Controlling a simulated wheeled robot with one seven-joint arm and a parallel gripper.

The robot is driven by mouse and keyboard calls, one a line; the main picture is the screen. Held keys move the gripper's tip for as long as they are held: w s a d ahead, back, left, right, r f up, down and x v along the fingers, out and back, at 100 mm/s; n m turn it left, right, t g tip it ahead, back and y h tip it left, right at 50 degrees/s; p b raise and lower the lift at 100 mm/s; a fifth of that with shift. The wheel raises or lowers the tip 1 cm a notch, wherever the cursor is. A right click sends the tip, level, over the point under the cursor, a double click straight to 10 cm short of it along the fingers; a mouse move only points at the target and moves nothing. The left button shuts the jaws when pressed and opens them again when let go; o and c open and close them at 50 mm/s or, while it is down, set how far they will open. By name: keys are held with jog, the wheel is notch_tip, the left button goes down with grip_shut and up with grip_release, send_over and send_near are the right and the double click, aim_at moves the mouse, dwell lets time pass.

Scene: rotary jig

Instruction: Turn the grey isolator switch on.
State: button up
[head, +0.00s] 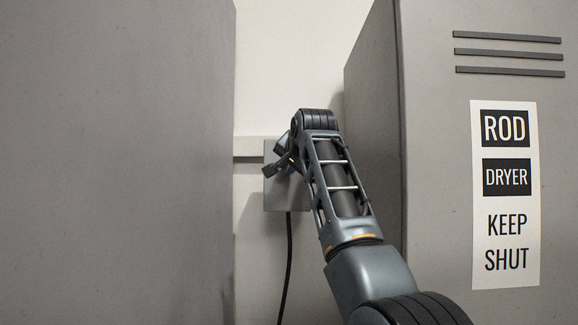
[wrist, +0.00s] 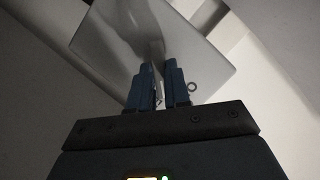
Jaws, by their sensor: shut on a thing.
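The isolator switch is a grey box (head: 273,196) on the wall, in the gap between two large grey cabinets in the head view. My gripper (head: 272,168) is at the front of the box. In the wrist view its dark blue fingers (wrist: 160,85) are close together, shut on a thin part between them, which seems to be the switch handle. The handle's angle and any markings are hidden. A small ring (wrist: 192,87) shows beside the right finger.
A large grey cabinet (head: 115,160) stands close on the left. The rod dryer cabinet (head: 440,170) with its sign (head: 505,195) stands on the right. A black cable (head: 287,270) hangs below the box. The gap between the cabinets is narrow.

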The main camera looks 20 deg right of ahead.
grip_shut()
jog(key=shift+a+r+n+g+h, duration=0.1)
jog(key=shift+n+g+h, duration=0.4)
jog(key=shift+n, duration=0.5)
jog(key=n+h, duration=0.2)
jog(key=n, duration=0.1)
jog(key=shift+w+a+g, duration=0.1)
jog(key=shift+a+g, duration=0.05)
jog(key=shift+g, duration=0.25)
jog(key=shift+n, duration=0.3)
jog(key=o, duration=0.7)
grip_release()
